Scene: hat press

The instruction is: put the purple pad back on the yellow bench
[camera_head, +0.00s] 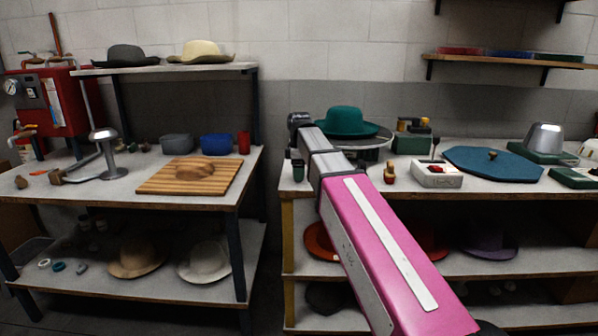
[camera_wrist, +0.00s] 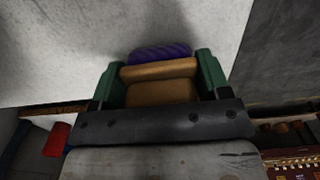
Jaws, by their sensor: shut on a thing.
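The yellow bench is the right bench, with a yellow leg (camera_head: 288,240) and a pale top. In the wrist view my gripper (camera_wrist: 160,60) has its green fingers closed on the sides of a brown wooden block (camera_wrist: 160,88). The purple pad (camera_wrist: 161,50), ribbed, shows just beyond the block and seems joined to it. A pale surface lies beyond the pad; I cannot tell whether the pad touches it. In the head view my pink arm reaches to the bench's left end. The pad cannot be made out there, and the fingers are not clear.
On the yellow bench are a teal hat (camera_head: 346,121) on a round stand, a white box (camera_head: 437,174), a blue octagonal board (camera_head: 493,164) and a metal dome (camera_head: 544,137). A gap separates it from the left bench, which holds a striped wooden board (camera_head: 160,183).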

